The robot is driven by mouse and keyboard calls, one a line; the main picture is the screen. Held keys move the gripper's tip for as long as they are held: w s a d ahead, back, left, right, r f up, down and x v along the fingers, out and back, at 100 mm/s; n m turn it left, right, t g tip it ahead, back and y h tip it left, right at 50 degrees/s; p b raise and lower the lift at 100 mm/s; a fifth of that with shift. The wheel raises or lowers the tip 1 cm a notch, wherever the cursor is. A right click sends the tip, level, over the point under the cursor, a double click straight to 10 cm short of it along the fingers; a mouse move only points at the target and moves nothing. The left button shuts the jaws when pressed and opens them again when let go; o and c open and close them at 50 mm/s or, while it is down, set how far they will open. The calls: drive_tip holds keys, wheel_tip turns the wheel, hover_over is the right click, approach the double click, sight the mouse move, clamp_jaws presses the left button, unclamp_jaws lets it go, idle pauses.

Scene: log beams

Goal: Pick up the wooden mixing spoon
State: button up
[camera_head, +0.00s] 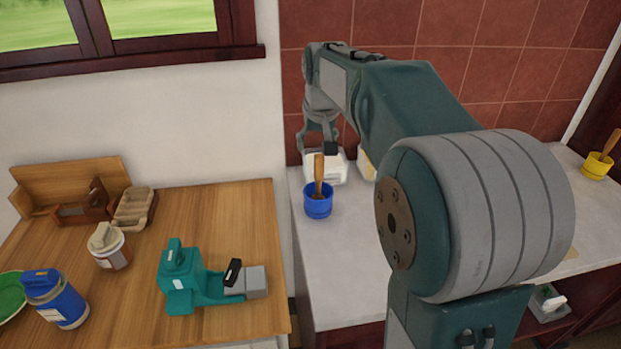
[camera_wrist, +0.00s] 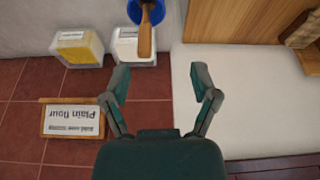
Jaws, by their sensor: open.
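A wooden handle (camera_head: 319,168) stands up out of a small blue pot (camera_head: 318,208) on the pale counter. It also shows in the wrist view (camera_wrist: 146,42), with the blue pot (camera_wrist: 155,12) at the top edge. Its lower end is hidden in the pot, so I cannot tell for sure that it is the mixing spoon. A similar wooden handle (camera_head: 611,142) stands in a yellow pot (camera_head: 598,166) at the far right. My gripper (camera_head: 318,147) is above and behind the blue pot. In the wrist view my gripper (camera_wrist: 160,78) is open and empty, apart from the handle.
White (camera_wrist: 134,46) and yellow (camera_wrist: 79,47) containers stand by the tiled wall near the blue pot. The wooden worktop (camera_head: 225,215) at left holds a teal machine (camera_head: 190,280) and jars. Counter in front of the pot is clear.

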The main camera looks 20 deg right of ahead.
hover_over(320, 156)
drive_tip(key=s, duration=0.2)
wheel_tip(320, 156, down, 4)
drive_tip(key=shift+g, duration=0.3)
drive_tip(key=x, duration=0.4)
drive_tip(key=shift+w+a+f, duration=0.3)
drive_tip(key=shift+w+a, duration=0.05)
drive_tip(key=shift+w, duration=0.1)
drive_tip(key=shift+w+d+f, duration=0.1)
drive_tip(key=shift+d+f, duration=0.15)
drive_tip(key=shift+f, duration=0.35)
drive_tip(key=x, duration=0.3)
drive_tip(key=shift+d+f, duration=0.1)
drive_tip(key=shift+f, duration=0.3)
drive_tip(key=shift+w+f, duration=0.1)
drive_tip(key=shift+f, duration=0.35)
drive_tip(key=shift+a, duration=0.25)
drive_tip(key=shift+d, duration=0.1)
clamp_jaws()
